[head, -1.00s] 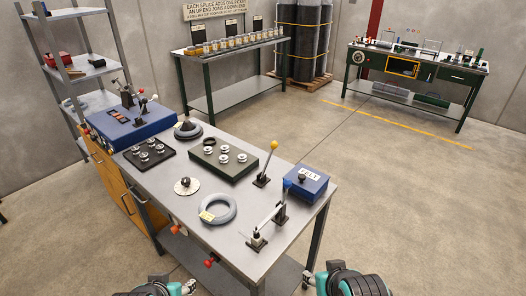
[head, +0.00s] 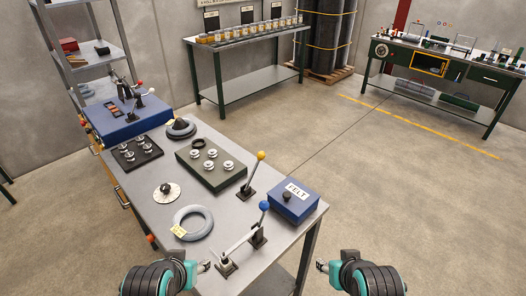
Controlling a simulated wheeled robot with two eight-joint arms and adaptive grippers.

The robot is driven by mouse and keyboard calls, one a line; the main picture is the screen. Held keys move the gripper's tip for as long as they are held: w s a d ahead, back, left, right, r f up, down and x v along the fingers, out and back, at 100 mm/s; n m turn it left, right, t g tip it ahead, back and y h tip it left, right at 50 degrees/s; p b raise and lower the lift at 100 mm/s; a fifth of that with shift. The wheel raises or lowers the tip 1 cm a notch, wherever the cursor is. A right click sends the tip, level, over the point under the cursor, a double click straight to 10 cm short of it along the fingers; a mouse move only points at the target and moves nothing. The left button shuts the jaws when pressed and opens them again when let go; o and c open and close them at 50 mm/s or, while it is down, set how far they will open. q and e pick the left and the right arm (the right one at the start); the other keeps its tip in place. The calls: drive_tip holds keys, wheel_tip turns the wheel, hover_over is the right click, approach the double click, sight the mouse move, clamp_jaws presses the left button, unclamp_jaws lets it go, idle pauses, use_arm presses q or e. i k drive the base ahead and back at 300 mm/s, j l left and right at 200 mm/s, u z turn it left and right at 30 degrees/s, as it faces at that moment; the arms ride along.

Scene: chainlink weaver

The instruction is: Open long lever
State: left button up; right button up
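A lever with a blue ball knob (head: 264,206) stands near the front right of the steel workbench. A long pale bar (head: 242,241) runs low from its foot to a dark block (head: 227,265) at the bench's front edge. A second lever with a yellow knob (head: 261,156) leans upright behind it. I cannot tell from looks alone which one is the long lever. My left gripper (head: 205,266) is by the bench's front edge, left of the dark block. My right gripper (head: 322,266) is right of the bench, over the floor. Both are apart from the levers; their fingers are too small to judge.
A blue FELT box (head: 293,201) sits right of the levers. A grey ring (head: 192,223) with a yellow tag lies to their left. A green tray (head: 190,164) of spools and a blue machine (head: 120,116) stand further back. Open floor lies right of the bench.

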sight(261, 156)
drive_tip(key=l+z, duration=0.25)
drive_tip(key=l, duration=0.3)
drive_tip(key=i+j+z, duration=0.1)
drive_tip(key=z, duration=0.4)
